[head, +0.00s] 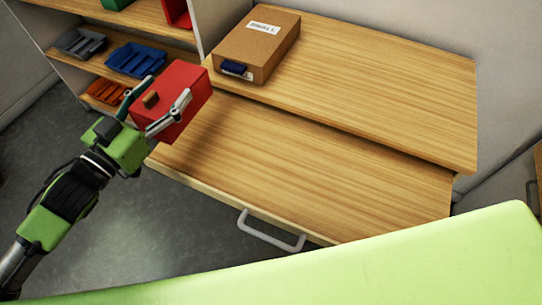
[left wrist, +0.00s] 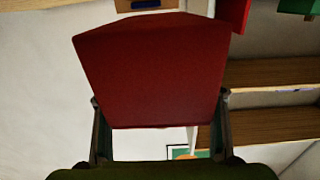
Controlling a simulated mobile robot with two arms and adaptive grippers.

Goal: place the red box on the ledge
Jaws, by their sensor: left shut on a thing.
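The red box (head: 186,88) is held in my left gripper (head: 153,108) in the head view, with a small brown piece on its near face. It is above the left end of the lower wooden surface, near the shelf unit. In the left wrist view the red box (left wrist: 150,70) fills the middle, with a finger (left wrist: 160,120) on each side. The ledge may be the raised wooden surface (head: 390,85) behind the lower one (head: 300,165); I cannot tell for sure. My right gripper is not in view.
A brown cardboard box (head: 257,43) with a white label and a blue piece stands at the left of the raised surface. The rest of both wooden surfaces is clear. A shelf unit (head: 200,25) with blue, grey and orange trays is at the left. A grey handle (head: 270,232) sticks out in front.

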